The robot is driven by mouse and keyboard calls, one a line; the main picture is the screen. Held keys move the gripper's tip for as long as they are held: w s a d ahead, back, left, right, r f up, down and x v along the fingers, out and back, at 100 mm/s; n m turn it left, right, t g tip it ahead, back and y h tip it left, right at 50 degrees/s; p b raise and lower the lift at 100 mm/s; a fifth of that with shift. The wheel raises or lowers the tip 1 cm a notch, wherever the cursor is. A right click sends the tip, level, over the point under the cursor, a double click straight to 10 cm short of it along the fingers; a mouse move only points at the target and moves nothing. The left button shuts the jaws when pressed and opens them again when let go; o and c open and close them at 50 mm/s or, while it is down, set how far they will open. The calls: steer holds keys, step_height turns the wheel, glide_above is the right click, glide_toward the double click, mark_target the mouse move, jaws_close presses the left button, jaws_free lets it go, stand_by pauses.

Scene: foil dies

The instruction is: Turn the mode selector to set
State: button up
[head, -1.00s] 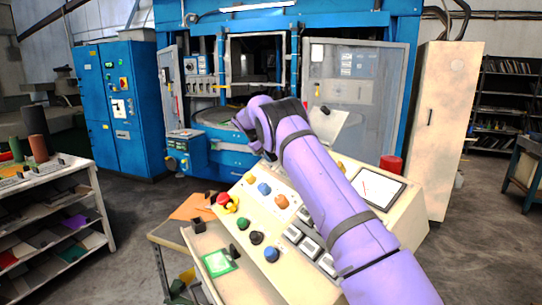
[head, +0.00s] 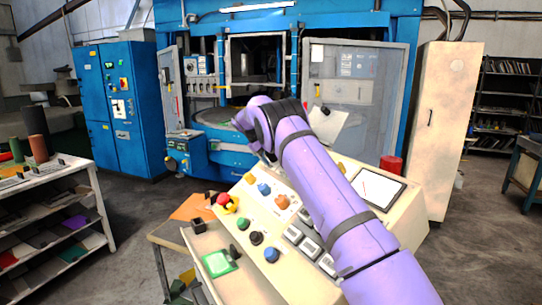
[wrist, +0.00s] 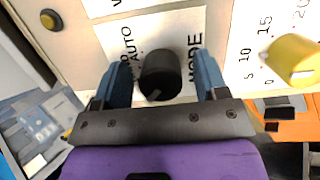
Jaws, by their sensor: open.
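The mode selector (wrist: 160,75) is a round black knob on the light panel plate marked MODE, in the wrist view. A short pale mark shows on the knob at its lower left edge. The word AUTO is printed to its upper left; other lettering beside it is partly covered by a finger. My gripper (wrist: 161,62) is open, its two blue fingers on the left and right of the knob. A narrow gap seems to remain on each side; contact cannot be told. In the head view the selector and fingertips are hidden behind my arm.
A yellow knob (wrist: 293,60) with a number scale is close right of my right finger. A yellow button (wrist: 50,19) is at upper left. In the head view, the sloping console (head: 330,170) carries several buttons, a red mushroom button (head: 224,199) and a screen (head: 378,187).

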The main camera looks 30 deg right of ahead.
steer(key=v, duration=1)
steer(key=shift+a+r, duration=0.25)
steer(key=shift+r, duration=0.05)
steer(key=shift+w, duration=0.1)
